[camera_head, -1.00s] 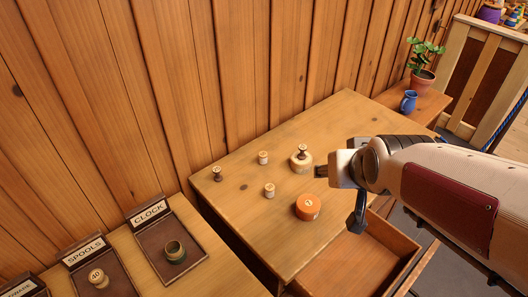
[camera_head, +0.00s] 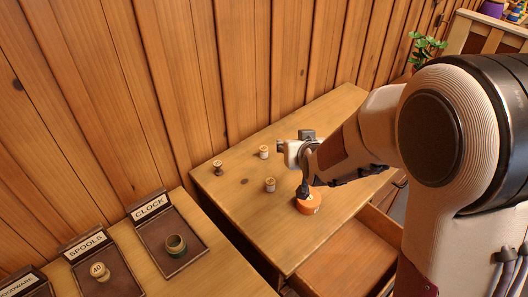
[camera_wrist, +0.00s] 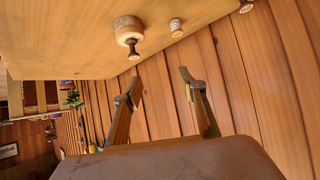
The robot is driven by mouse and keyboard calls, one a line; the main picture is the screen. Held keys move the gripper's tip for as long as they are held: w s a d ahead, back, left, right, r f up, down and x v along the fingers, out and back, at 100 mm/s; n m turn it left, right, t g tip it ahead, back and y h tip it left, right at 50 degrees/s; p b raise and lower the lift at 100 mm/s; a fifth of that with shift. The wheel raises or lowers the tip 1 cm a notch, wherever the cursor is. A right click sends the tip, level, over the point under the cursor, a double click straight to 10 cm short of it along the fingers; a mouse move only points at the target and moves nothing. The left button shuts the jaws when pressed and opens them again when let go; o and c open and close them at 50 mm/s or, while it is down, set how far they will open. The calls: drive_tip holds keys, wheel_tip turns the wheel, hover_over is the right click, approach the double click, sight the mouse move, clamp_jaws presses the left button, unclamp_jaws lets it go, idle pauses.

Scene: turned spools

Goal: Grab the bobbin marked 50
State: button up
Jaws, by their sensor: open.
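Two small pale spools stand upright on the wooden table, one farther back (camera_head: 264,152) and one nearer the front (camera_head: 270,184). Their marks are too small to read, so I cannot tell which is 50. Another pale spool (camera_head: 98,271), marked 40, stands in the SPOOLS tray. A ribbed pale spool (camera_wrist: 176,27) shows beyond the fingertips there.
A dark-topped spool (camera_head: 218,167) stands at the table's back left. A pale round piece with a dark knob (camera_wrist: 128,30) shows in the wrist view. A plank wall stands behind.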

drive_tip(key=t, duration=0.2)
approach(264, 149)
drive_tip(key=shift+w+d+r+n+y, duration=0.15)
drive_tip(key=shift+w+d+n+y, duration=0.25)
drive_tip(key=shift+d, duration=0.15)
drive_tip(key=shift+a+f, duration=0.35)
drive_tip(key=shift+f, duration=0.3)
drive_tip(key=shift+w, duration=0.1)
drive_tip(key=shift+x, duration=1.25)
drive_tip(key=shift+w, duration=0.15)
drive_tip(key=shift+x, duration=2.45)
drive_tip(key=shift+r, duration=0.1)
drive_tip(key=c, duration=0.9)
